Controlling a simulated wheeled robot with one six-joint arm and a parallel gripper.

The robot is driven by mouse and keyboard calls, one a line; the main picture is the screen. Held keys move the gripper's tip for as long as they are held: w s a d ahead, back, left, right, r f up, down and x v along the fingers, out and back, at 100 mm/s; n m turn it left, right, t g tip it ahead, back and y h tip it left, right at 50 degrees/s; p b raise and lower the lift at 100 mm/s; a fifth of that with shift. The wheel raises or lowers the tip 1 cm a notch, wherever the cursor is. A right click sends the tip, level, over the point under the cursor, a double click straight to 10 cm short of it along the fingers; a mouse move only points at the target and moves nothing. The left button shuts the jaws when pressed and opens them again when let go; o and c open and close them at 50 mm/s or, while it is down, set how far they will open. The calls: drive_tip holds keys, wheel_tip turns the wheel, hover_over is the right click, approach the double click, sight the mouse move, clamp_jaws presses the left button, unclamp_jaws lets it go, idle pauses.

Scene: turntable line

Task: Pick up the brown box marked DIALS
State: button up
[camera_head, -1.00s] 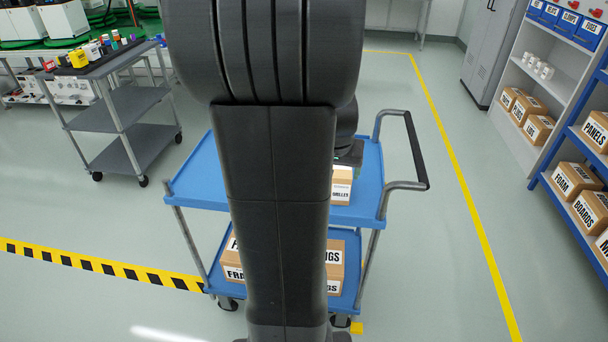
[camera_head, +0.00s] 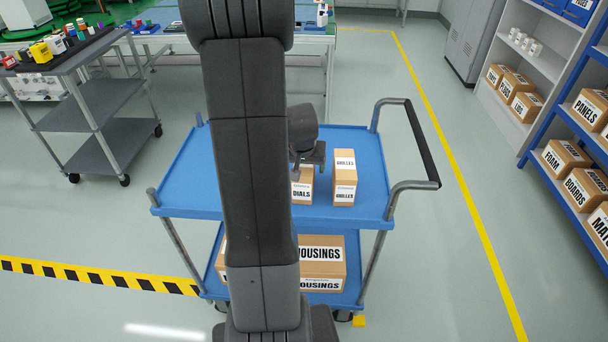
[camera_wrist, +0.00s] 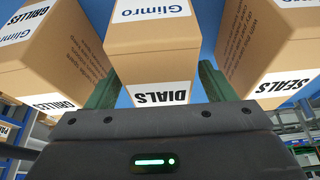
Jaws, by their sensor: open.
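The brown box marked DIALS (camera_head: 302,189) stands on the blue top shelf of the trolley, partly hidden by my arm. My gripper (camera_head: 311,158) is just above it in the head view. In the wrist view the DIALS box (camera_wrist: 157,62) is centred between the two green fingers of my open gripper (camera_wrist: 156,80). One finger is on each side of it, and contact cannot be told.
The GRILLES box (camera_head: 344,180) stands close beside it, also at left in the wrist view (camera_wrist: 48,50). A SEALS box (camera_wrist: 272,45) is close on the other side. The trolley (camera_head: 185,190) holds a HOUSINGS box (camera_head: 322,268) below. Shelves (camera_head: 540,150) stand at right.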

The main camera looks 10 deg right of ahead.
drive_tip(key=shift+x, duration=0.8)
drive_tip(key=shift+f+b, duration=0.25)
drive_tip(key=shift+b, duration=0.2)
drive_tip(key=c, duration=1.3)
drive_tip(key=shift+o, duration=0.2)
drive_tip(key=shift+r, duration=0.15)
